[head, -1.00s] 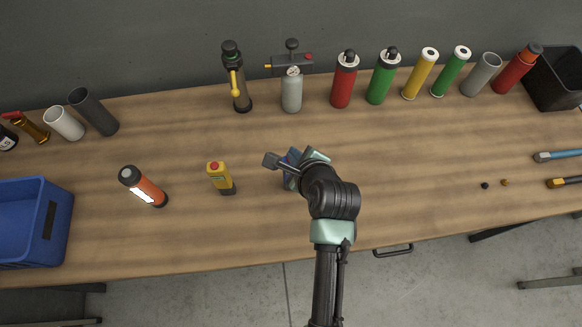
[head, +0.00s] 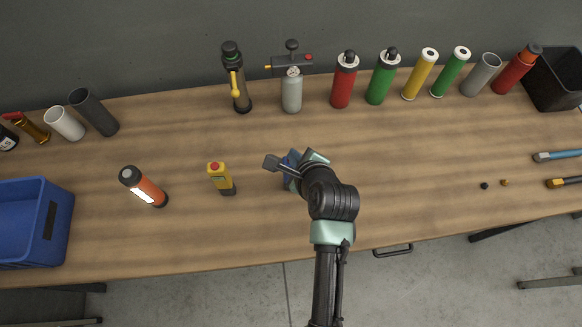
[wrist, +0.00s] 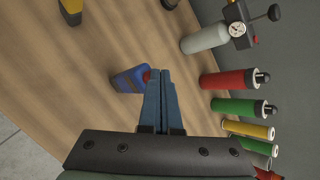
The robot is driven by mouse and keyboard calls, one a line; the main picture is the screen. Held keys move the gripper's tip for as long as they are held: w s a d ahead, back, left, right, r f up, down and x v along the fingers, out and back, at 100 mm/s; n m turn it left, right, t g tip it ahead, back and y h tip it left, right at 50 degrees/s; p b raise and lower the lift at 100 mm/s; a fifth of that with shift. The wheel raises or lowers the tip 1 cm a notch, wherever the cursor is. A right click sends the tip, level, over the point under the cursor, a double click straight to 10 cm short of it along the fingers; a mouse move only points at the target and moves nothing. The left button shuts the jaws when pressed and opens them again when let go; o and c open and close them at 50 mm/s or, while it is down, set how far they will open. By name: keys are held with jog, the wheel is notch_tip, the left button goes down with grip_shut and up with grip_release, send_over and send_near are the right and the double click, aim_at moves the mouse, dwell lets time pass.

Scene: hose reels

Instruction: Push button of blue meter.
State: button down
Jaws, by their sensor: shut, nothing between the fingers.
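The blue meter (wrist: 130,80) stands on the table, and its red button (wrist: 146,75) shows as a small patch at the left edge of my fingers in the wrist view. My gripper (wrist: 160,73) is shut and empty, its two fingers side by side. The fingertips are at the button end of the meter and overlap part of the button; I cannot tell whether they touch it. In the head view a little of the blue meter (head: 287,171) shows, and my gripper and wrist hide the rest.
A yellow meter with a red button (head: 219,176) and an orange cylinder (head: 148,189) stand to the left. A grey gas bottle with a gauge (head: 292,92) and red (head: 343,83) and green (head: 380,83) cylinders stand behind. The table around the blue meter is clear.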

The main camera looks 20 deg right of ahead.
jog(key=shift+r+p, duration=0.5)
jog(key=shift+p, duration=0.05)
notch_tip(320, 180, up, 6)
jog(key=p, duration=0.7)
dwell(0.5)
